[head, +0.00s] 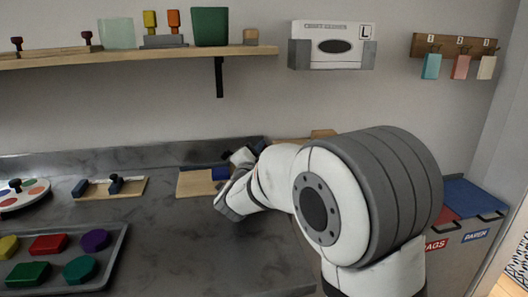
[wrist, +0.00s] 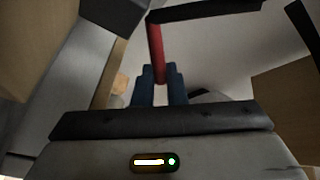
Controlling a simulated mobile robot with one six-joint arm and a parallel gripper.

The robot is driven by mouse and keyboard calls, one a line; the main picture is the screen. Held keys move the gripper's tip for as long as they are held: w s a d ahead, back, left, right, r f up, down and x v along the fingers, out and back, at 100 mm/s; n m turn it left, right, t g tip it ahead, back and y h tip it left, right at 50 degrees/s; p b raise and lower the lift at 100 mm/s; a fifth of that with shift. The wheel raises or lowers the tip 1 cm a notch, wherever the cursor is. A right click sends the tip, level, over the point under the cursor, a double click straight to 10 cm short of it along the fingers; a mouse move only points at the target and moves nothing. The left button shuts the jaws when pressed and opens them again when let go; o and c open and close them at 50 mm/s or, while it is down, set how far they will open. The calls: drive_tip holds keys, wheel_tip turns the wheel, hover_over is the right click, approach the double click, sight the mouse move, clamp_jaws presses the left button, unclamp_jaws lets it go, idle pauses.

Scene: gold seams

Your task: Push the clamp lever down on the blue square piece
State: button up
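My gripper (head: 234,186) is low over the back of the counter, beside a light wooden board (head: 194,184). A blue piece (head: 219,173) shows at that board's right end, partly hidden by my gripper; its square shape cannot be made out. In the wrist view two narrow blue uprights (wrist: 160,88) stand close together beyond the dark palm edge, apparently my fingers. A red bar (wrist: 156,45) rises between or just behind them, under a black crossbar (wrist: 205,12); it may be the clamp lever. Whether the fingers touch it cannot be told.
Another board with a dark clamp (head: 115,185) lies to the left. A grey tray (head: 115,245) of coloured shapes is at front left, with a round colour disc (head: 22,194) behind it. A wooden shelf (head: 130,55) hangs above. The counter between tray and arm is clear.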

drive_tip(key=o, duration=0.5)
drive_tip(key=shift+c, duration=0.2)
wheel_tip(320, 180, up, 10)
drive_tip(key=p, duration=0.3)
